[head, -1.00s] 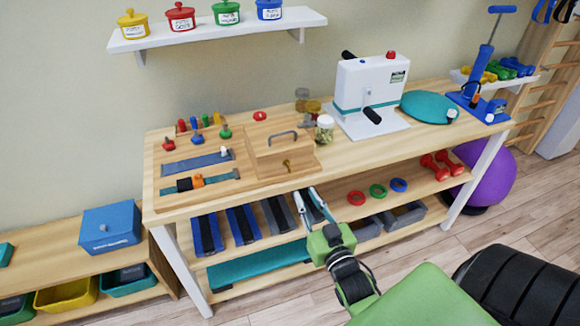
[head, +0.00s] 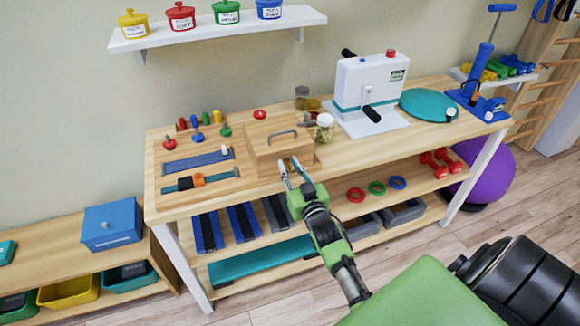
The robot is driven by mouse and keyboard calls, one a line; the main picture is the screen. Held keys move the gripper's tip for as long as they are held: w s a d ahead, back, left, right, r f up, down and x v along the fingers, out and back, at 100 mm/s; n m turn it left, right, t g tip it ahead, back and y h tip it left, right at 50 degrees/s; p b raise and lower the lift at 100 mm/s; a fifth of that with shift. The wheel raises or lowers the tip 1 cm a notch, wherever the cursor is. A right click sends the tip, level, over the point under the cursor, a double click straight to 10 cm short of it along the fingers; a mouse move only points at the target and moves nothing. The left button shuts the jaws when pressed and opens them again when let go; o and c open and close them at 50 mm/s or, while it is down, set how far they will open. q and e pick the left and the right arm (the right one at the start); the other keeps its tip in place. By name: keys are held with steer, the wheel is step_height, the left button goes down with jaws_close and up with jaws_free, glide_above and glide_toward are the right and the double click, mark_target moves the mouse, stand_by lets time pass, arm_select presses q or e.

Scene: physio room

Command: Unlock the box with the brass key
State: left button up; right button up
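The wooden box (head: 266,157) with a grey handle on its lid stands on a board at the middle of the bench. Its lid looks closed. A small brass-coloured spot, seen on the box's front a moment ago, is now mostly hidden behind my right gripper; I cannot make out the brass key's shape. My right gripper (head: 289,166) is right in front of the box's lower front face, its two fingers apart. I cannot tell whether they touch the key or the box. My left gripper is not in view.
The wooden bench (head: 340,166) carries a board of pegs and sliders left of the box. A glass jar (head: 324,128) stands close to the box's right, then a white crank machine (head: 370,90). A shelf with rings and bins lies below. A wall shelf (head: 215,31) hangs above.

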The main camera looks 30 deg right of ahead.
jaws_close()
